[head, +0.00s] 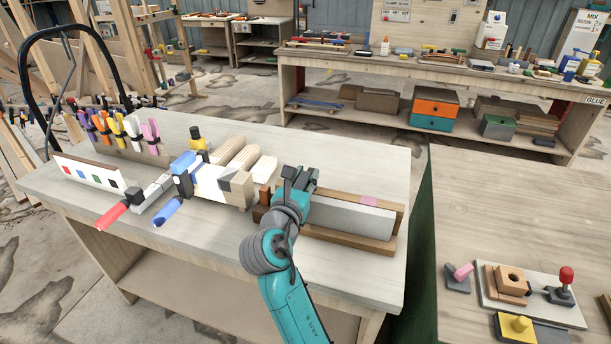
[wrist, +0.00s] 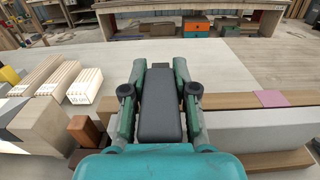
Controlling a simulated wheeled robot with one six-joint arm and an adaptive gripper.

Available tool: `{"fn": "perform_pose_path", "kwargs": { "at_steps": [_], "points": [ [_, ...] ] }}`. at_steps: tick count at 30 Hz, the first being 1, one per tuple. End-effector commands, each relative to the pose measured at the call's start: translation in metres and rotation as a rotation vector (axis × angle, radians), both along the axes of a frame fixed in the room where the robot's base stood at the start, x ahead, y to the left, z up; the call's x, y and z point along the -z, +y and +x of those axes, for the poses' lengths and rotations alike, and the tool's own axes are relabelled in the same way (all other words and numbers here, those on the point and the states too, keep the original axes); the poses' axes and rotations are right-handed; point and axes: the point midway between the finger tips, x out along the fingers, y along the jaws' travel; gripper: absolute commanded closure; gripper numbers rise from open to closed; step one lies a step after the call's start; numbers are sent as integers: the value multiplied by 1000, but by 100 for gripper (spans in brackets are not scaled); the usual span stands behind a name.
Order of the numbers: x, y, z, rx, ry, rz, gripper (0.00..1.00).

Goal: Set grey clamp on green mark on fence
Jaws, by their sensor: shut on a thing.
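My gripper (wrist: 160,95) is shut on a dark grey block-like thing, which I take to be the grey clamp (wrist: 161,110); it fills the space between the fingers. In the head view my gripper (head: 299,180) is over the left part of the long wooden fence (head: 388,207). The fence runs to the right, with a pale grey bar (head: 350,219) along its front. A pink mark (head: 370,201) lies on the fence top, right of my gripper; it also shows in the wrist view (wrist: 271,98). No green mark shows on the fence; my gripper and arm hide part of it.
Left of my gripper are pale ribbed wooden pieces (head: 237,153) and a block (head: 237,187) with blue and red-handled clamps. A rack of colored clamps (head: 125,128) and a card with colored squares (head: 92,173) stand at the left. The bench top behind the fence is clear.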

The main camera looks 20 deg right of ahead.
Motion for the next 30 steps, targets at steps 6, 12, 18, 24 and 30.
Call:
{"fn": "perform_pose_path", "kwargs": {
  "at_steps": [6,12,18,24,30],
  "points": [
    [5,0,0,0,-1,-2,100],
    [6,0,0,0,-2,-1,100],
    [6,0,0,0,-2,-1,43],
    [6,0,0,0,-1,-1,43],
    [8,5,-6,-1,2,-1,43]
  ]
}}
